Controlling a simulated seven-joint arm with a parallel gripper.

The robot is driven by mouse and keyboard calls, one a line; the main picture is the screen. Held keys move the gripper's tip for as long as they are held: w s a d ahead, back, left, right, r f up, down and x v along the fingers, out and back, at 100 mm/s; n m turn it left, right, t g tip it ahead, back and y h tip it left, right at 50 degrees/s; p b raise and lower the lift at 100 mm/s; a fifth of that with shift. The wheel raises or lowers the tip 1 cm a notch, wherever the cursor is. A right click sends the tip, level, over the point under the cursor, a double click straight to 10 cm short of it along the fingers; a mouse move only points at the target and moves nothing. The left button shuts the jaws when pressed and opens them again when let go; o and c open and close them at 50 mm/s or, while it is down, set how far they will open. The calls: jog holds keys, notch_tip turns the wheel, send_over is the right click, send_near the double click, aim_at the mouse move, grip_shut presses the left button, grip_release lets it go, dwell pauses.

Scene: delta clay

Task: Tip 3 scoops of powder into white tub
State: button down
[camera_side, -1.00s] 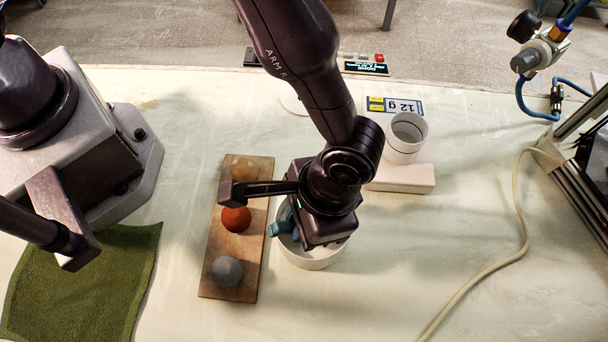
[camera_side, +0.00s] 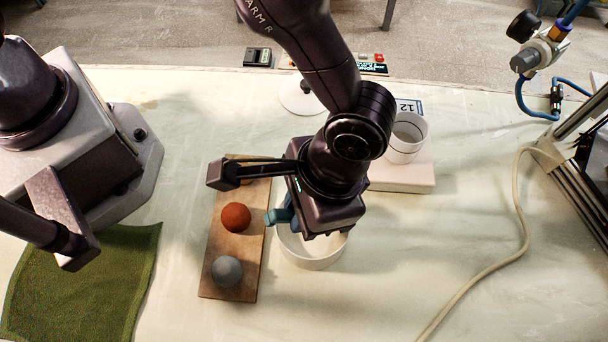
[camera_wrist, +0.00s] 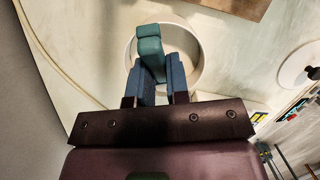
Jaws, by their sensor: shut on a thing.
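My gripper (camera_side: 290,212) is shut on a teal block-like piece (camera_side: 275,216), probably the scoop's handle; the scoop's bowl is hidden. In the wrist view the teal piece (camera_wrist: 150,50) sits between the blue fingers. They are over a round white dish (camera_side: 312,262), which also shows in the wrist view (camera_wrist: 199,62) with a pale beige inside. I cannot tell whether the teal piece touches the dish. A white cup (camera_side: 406,146) with a dark line around it stands on a white block (camera_side: 405,180) behind and right. I cannot see powder in the cup.
A wooden board (camera_side: 232,252) left of the dish carries a red ball (camera_side: 236,217) and a grey ball (camera_side: 227,271). A green cloth (camera_side: 90,275) lies at front left. A cable (camera_side: 480,275) crosses the right side.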

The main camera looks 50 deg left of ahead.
jog(key=shift+r, duration=2)
jog(key=w+a+r+n, duration=0.1)
jog(key=w+a+n, duration=0.2)
jog(key=w+a, duration=0.5)
jog(key=w+a+r, duration=0.1)
jog(key=w+a, duration=0.1)
jog(key=a, duration=0.6)
jog(key=w+a+r+n, duration=0.1)
jog(key=w+a, duration=0.2)
jog(key=a, duration=0.5)
jog(key=w+a+r+h, duration=0.1)
jog(key=w+a+r, duration=0.1)
jog(key=a, duration=0.7)
jog(key=shift+w+n, duration=0.3)
jog(key=shift+w, duration=0.05)
jog(key=shift+d, duration=0.1)
